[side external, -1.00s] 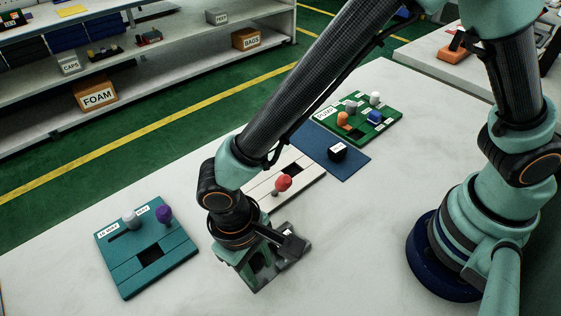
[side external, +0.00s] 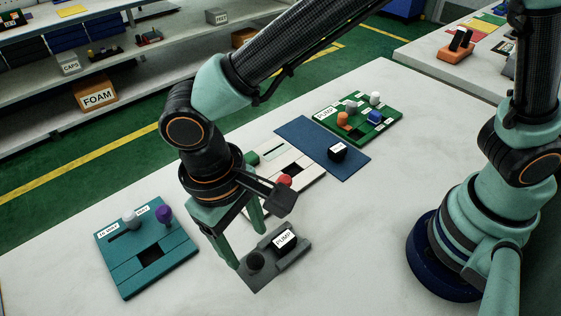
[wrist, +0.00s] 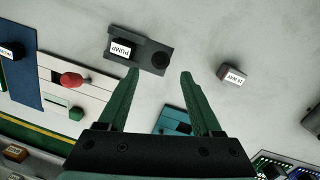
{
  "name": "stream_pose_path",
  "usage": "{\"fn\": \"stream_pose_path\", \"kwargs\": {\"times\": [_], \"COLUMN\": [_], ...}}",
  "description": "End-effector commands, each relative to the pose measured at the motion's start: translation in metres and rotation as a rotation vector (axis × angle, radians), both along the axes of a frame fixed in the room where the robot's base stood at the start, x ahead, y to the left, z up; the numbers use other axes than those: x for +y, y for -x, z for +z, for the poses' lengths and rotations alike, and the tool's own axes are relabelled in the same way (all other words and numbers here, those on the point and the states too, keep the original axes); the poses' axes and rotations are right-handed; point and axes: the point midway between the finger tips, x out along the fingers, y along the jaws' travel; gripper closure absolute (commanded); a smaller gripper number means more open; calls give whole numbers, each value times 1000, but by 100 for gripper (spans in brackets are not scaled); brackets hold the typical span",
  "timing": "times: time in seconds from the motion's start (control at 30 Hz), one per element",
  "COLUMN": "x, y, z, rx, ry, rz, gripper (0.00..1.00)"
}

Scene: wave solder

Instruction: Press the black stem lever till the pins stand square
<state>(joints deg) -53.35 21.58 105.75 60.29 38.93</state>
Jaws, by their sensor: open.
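A dark grey fixture (side external: 252,281) lies on the white table with a white "PUMP" label (side external: 284,240) on its raised block. A round black knob (side external: 255,260) stands on the fixture's left part and looks like the black stem lever. In the wrist view the fixture (wrist: 141,43) shows with its knob (wrist: 160,60) just beyond the fingertips. My gripper (side external: 249,246) is open and empty above and beside the fixture, its green fingers spread wide; they also show in the wrist view (wrist: 160,72). I cannot make out any pins or how they stand.
A teal board (side external: 125,275) with grey and purple knobs lies left. A pale board (side external: 312,181) with a red knob lies behind the gripper. Beyond are a blue mat (side external: 300,130) with a black block and a green board (side external: 385,135).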

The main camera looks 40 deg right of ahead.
Motion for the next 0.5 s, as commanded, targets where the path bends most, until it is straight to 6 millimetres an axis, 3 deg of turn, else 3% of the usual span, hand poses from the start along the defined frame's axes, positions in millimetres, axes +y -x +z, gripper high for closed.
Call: {"fn": "stream_pose_path", "kwargs": {"times": [0.2, 0.5], "x": [2, 3], "y": [-2, -2], "z": [24, 29], "rx": [-1, 1], "ry": [-1, 1], "rz": [-1, -1], "gripper": [34, 34]}}
